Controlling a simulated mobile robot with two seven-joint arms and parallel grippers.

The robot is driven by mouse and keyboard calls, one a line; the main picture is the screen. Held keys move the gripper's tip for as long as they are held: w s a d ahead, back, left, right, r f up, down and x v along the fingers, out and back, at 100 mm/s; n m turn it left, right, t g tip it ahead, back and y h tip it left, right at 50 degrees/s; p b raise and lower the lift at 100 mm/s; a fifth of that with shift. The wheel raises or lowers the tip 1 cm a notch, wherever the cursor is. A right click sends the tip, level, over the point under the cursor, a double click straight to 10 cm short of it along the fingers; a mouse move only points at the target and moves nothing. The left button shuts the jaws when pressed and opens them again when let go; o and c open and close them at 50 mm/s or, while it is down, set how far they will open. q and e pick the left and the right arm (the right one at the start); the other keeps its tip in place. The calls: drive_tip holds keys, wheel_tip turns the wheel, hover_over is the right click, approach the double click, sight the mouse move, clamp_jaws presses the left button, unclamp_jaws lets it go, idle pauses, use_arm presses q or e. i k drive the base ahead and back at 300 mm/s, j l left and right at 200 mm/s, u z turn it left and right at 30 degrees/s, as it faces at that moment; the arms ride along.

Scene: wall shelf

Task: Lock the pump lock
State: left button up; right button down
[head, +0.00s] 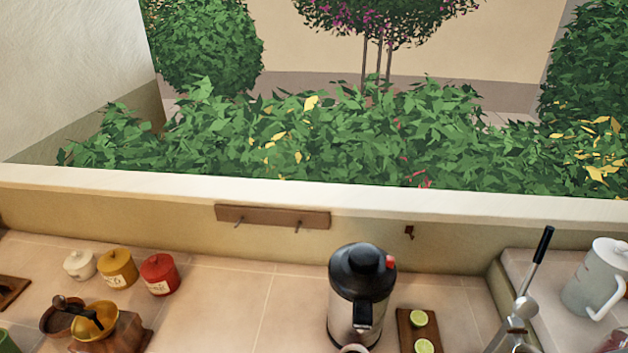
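A steel vacuum pump pot (347,323) with a black lid stands on the tiled counter, right of the middle. A round black pump knob (365,258) sits on top of the lid, and a black spout points toward me. A small red tab (390,262) shows at the right side of the lid; it looks like the pump lock. Its exact position is too small to tell. Neither of my grippers is in view.
White, yellow and red canisters (159,273) and a coffee grinder (110,331) stand at left. A board (405,335) with lime halves lies right of the pot. A metal lever press (519,310) and a pale jug (597,280) are at right. Counter left of the pot is clear.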

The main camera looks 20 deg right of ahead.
sight(390, 262)
drive_tip(key=l+z, duration=0.1)
drive_tip(key=z, duration=0.65)
